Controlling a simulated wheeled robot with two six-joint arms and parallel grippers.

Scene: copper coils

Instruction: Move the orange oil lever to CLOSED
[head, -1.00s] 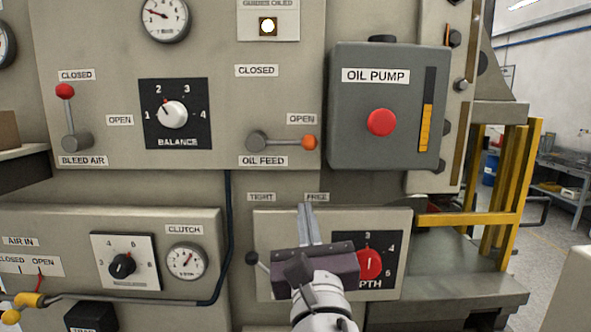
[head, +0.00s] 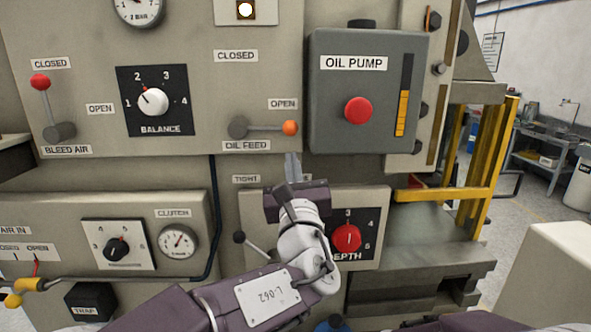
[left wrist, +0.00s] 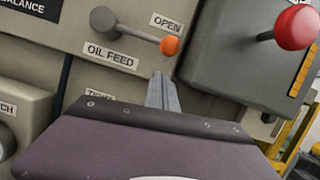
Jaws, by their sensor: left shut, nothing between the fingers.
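The oil feed lever has an orange knob (head: 290,128) and a grey pivot (head: 238,128). It lies level, pointing right, just under the OPEN label (head: 283,104). The CLOSED label (head: 236,56) is above the pivot. My left gripper (head: 293,167) is shut and empty, its fingertips pointing up just below the orange knob and apart from it. In the left wrist view the shut fingers (left wrist: 162,90) show below the orange knob (left wrist: 170,46), with a small gap. My right gripper is not in view.
The oil pump box (head: 366,92) with a red button (head: 358,111) juts out right of the lever. Below are a red depth knob (head: 346,238) and a TIGHT lever (head: 239,237). The bleed air lever (head: 41,83) is at far left. The panel above the orange knob is clear.

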